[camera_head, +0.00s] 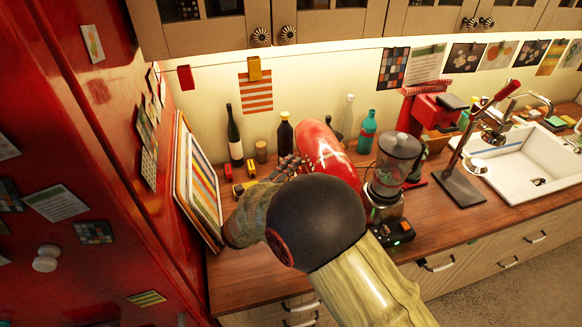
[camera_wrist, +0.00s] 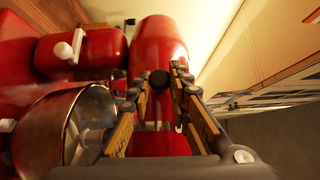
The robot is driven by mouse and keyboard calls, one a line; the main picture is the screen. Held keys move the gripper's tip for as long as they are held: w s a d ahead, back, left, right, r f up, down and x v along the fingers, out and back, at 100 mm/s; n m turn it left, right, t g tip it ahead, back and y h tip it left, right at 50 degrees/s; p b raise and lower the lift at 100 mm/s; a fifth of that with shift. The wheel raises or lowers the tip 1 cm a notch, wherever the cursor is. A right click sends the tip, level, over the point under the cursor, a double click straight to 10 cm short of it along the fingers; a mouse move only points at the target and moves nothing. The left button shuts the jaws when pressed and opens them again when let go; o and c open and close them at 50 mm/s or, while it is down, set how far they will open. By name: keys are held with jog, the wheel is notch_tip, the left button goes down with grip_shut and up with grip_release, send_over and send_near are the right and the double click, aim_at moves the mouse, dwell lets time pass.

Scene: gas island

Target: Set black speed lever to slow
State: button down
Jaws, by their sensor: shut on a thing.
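The red stand mixer (camera_head: 325,148) stands on the wooden counter behind my arm, its lower part hidden by the arm in the head view. In the wrist view its glossy red body (camera_wrist: 158,40) fills the middle. The black speed lever (camera_wrist: 159,79) shows there as a small round black knob on the mixer's side. My gripper (camera_wrist: 163,76) has its fingertips on either side of this knob and is shut on it. In the head view my gripper (camera_head: 291,164) is at the mixer's left side, and the lever cannot be made out.
A metal bowl (camera_wrist: 92,110) is close to the left finger in the wrist view, near a white knob (camera_wrist: 66,50). A blender (camera_head: 390,172) stands right of the mixer. Bottles (camera_head: 235,138) stand behind, and a striped board (camera_head: 203,185) leans at left.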

jog(key=shift+s+d+f+p, duration=0.1)
jog(key=shift+s+d+p, duration=0.15)
jog(key=shift+s+p, duration=0.65)
jog(key=c, duration=1.6)
grip_release()
jog(key=shift+c, duration=0.2)
jog(key=v, duration=1.2)
